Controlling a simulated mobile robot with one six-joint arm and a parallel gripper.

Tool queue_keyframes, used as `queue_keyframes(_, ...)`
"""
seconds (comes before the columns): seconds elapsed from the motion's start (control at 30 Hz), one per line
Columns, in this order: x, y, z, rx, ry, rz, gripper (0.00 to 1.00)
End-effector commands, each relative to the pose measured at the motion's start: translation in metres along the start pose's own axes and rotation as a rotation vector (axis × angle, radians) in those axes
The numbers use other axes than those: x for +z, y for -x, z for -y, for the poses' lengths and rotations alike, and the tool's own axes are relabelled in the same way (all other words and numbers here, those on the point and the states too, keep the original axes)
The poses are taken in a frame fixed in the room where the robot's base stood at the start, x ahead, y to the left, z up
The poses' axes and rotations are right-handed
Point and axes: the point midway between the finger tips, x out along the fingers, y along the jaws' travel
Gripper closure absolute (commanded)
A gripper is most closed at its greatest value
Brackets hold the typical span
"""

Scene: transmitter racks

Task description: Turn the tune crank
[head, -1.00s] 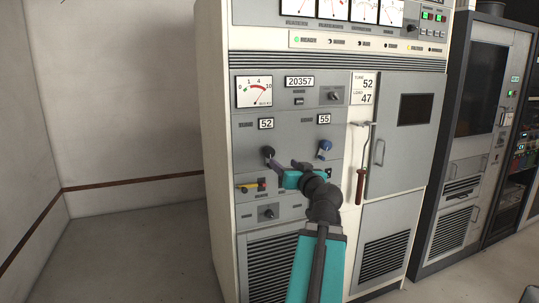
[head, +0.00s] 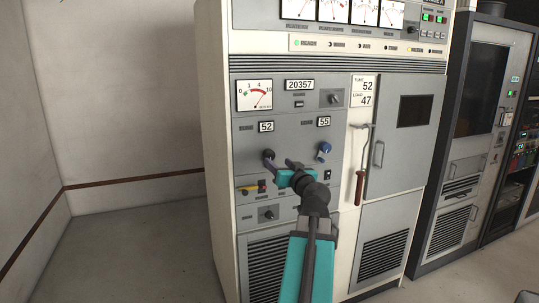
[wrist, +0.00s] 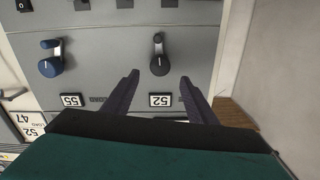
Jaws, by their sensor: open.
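The tune crank (head: 268,155) is a black knob with a small handle on the grey panel, below a counter reading 52 (head: 266,126). In the wrist view, which is upside down, the tune crank (wrist: 159,60) stands just beyond and between the fingertips. My gripper (wrist: 160,80) is open and empty, with its fingers on either side of the crank's line. In the head view my gripper (head: 281,168) is close to the crank, slightly right and below it. Contact cannot be made out.
A blue crank (head: 324,150) sits to the right, below a counter reading 55 (head: 323,121). A card (head: 362,90) shows TUNE 52, LOAD 47. A red-handled rod (head: 360,185) hangs farther right. A yellow and red switch (head: 252,188) lies below the tune crank.

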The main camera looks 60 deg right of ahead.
Motion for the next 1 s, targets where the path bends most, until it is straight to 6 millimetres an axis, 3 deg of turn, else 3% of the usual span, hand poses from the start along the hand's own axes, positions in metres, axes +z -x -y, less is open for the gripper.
queue_keyframes(0.7,-0.001,-0.076,0.0,-0.002,0.0,0.0,0.48)
queue_keyframes(1.0,0.0,-0.09,0.001,-0.001,0.0,0.0,0.48)
